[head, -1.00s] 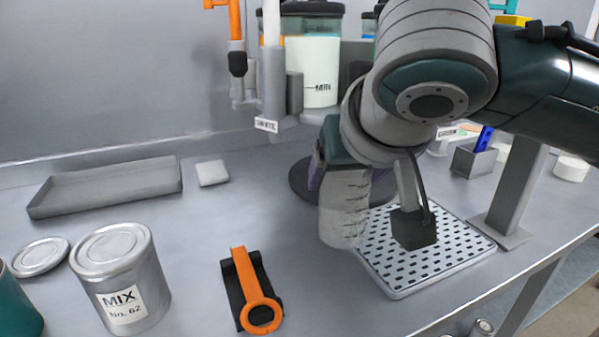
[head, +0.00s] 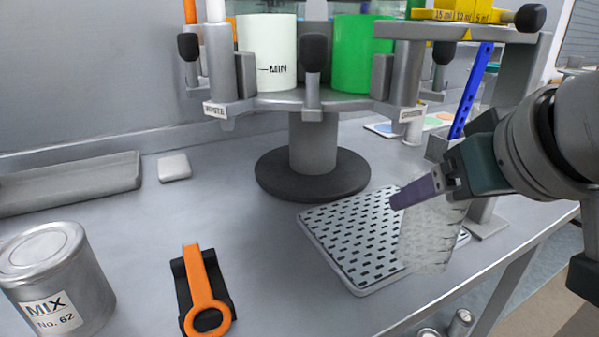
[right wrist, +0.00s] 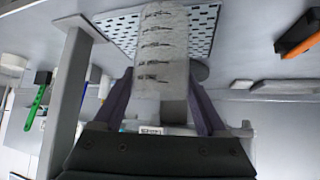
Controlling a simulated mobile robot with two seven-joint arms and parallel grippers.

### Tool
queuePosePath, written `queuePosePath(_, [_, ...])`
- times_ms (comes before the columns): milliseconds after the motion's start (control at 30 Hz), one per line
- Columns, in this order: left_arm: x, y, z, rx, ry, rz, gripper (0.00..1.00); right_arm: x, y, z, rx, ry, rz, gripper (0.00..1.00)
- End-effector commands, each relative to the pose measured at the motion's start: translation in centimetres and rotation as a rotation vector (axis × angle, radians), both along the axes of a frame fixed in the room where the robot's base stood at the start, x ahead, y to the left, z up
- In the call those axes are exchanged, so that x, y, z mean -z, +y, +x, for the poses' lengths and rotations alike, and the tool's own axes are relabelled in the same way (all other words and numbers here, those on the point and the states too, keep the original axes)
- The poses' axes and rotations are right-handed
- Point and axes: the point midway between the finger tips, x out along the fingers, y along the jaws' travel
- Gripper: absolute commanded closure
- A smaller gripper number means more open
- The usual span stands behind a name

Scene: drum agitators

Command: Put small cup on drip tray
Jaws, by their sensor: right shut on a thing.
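The small cup (head: 432,242) is pale and translucent, with graduation marks on its side. It is upright over the right part of the drip tray. My right gripper (head: 410,196), with purple fingers, is shut on the cup from its upper side. In the right wrist view the cup (right wrist: 163,45) sits between the two fingers. The drip tray (head: 345,237) is a flat light plate with dark slots, lying on the bench. The cup hides part of its right side; I cannot tell whether the cup's base touches it. My left gripper is not in view.
A round dark base and post (head: 308,182) carry the dispenser with white and green canisters behind the tray. A grey bracket (head: 486,222) stands right of the tray. An orange-handled tool (head: 205,290) and MIX can (head: 62,277) are at left. Bench between is clear.

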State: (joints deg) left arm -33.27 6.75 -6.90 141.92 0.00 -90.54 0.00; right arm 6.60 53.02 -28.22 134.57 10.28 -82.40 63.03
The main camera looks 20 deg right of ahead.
Motion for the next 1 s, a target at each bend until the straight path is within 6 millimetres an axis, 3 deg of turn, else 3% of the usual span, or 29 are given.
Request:
queuePosePath(200, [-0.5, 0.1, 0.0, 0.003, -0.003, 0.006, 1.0, -0.5, -1.4, 6.1, 0.003, -0.005, 0.003, 0.86])
queuePosePath(400, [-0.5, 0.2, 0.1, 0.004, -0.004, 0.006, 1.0, -0.2, -2.3, 9.6, 0.002, -0.001, 0.002, 0.86])
queuePosePath(567, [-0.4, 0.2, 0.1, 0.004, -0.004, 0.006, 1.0, 0.1, -2.5, 10.5, -0.001, 0.001, 0.001, 0.86])
queuePosePath(800, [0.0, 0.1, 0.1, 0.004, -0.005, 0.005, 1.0, 3.2, -2.5, 10.4, -0.002, 0.002, 0.0, 0.86])
queuePosePath(1000, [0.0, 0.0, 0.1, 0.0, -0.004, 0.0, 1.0, 3.3, -2.5, 10.4, -0.001, 0.0, 0.0, 0.86])
